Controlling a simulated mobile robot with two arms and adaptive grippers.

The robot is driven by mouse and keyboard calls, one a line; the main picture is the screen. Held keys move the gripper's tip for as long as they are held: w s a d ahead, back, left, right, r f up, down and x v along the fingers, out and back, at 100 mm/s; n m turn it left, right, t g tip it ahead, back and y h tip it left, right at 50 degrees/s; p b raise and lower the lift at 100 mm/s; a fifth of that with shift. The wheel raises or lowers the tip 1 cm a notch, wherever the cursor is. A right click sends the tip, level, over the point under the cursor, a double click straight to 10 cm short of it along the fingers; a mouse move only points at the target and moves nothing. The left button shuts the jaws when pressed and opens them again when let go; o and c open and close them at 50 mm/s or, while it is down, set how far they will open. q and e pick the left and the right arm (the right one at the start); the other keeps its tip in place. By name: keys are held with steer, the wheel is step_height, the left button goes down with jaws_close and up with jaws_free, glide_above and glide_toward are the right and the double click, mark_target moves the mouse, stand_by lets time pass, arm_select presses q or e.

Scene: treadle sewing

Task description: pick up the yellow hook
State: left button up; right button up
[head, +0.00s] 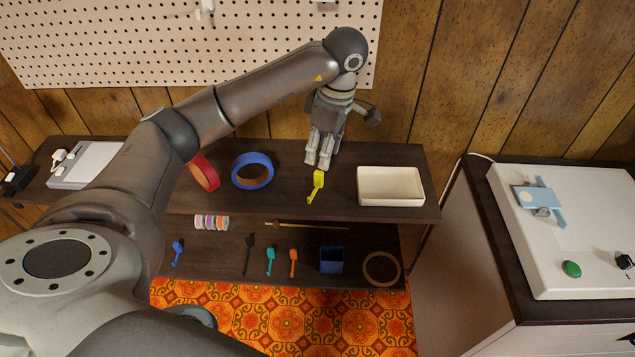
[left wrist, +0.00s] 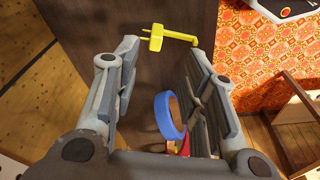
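The yellow hook (head: 317,187) lies on the dark upper shelf, near its front edge. My left gripper (head: 318,163) points down just behind the hook, its fingertips close to the hook's back end. In the left wrist view the left gripper (left wrist: 163,55) is open, with a wide empty gap between its fingers. The yellow hook (left wrist: 157,38) shows just beyond the fingertips, its plate in line with the gap and its arm reaching toward the right finger. I cannot tell whether a finger touches it. My right gripper is not in view.
On the upper shelf (head: 290,207), a blue tape roll (head: 239,178) and a red roll (head: 207,172) lie left of the hook; a cream tray (head: 390,203) stands right. The lower shelf holds colored hooks, a dark blue box (head: 331,266) and a ring (head: 368,272). A pegboard (head: 150,45) hangs behind.

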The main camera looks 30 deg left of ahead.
mark_target(318, 172)
arm_select(q)
steer(key=f, duration=0.3)
steer(key=a+f+p, duration=0.1)
steer(key=f, duration=0.4)
steer(key=shift+w+a+f, duration=0.15)
steer(key=shift+a+f, duration=0.05)
steer(key=shift+f, duration=0.1)
steer(key=c, duration=0.8)
jaws_close()
steer(key=shift+r, duration=0.2)
steer(key=shift+r, duration=0.35)
step_height(318, 172, up, 2)
steer(key=shift+d+r+b, duration=0.1)
steer(key=shift+r+b, duration=0.15)
steer(key=shift+b, duration=0.1)
steer(key=s+d+r, duration=0.7)
steer(key=s+r, duration=0.2)
steer(key=s, duration=0.3)
steer(key=shift+r+p, duration=0.25)
steer(key=shift+p, duration=0.1)
